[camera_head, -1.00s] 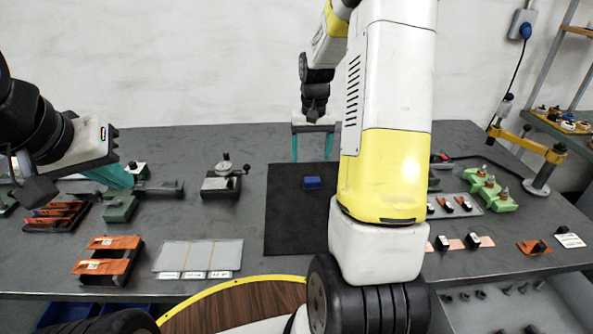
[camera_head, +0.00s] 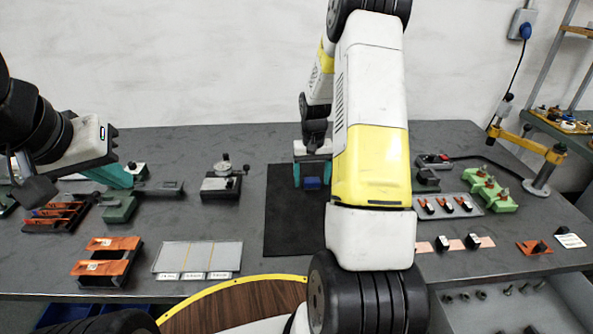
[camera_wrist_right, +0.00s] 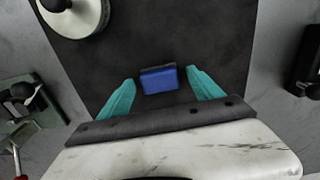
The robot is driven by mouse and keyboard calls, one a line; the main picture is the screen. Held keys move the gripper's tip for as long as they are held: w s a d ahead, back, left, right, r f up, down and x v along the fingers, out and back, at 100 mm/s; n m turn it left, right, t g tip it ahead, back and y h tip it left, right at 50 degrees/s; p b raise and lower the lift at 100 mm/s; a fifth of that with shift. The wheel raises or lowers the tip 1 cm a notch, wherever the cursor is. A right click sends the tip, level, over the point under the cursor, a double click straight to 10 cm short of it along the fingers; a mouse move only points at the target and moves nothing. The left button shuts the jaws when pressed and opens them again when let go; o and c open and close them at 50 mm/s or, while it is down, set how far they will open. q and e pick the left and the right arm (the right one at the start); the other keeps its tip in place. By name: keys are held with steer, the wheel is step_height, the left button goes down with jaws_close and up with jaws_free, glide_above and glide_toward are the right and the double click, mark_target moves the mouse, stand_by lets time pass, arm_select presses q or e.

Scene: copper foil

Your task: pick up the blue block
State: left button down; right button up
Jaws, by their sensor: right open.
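The blue block (camera_head: 312,183) lies on the black mat (camera_head: 290,225) in the middle of the table. In the right wrist view the blue block (camera_wrist_right: 159,79) sits between the teal fingers, with a gap on each side. My right gripper (camera_head: 312,172) is open and reaches down over the block from behind; it also shows in the right wrist view (camera_wrist_right: 161,88). My left gripper (camera_head: 128,174) is at the left over the table, far from the block. Its fingers overlap in the view, so I cannot tell whether it is open.
A grey device with a round knob (camera_head: 221,182) stands left of the mat. Orange-topped stands (camera_head: 108,258) and a pale three-part tray (camera_head: 198,257) lie at front left. Green holders (camera_head: 488,190) and small clips (camera_head: 445,205) lie to the right. The mat's front part is bare.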

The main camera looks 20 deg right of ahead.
steer(key=shift+c, duration=0.2)
steer(key=c, duration=1.4)
steer(key=shift+r, duration=0.15)
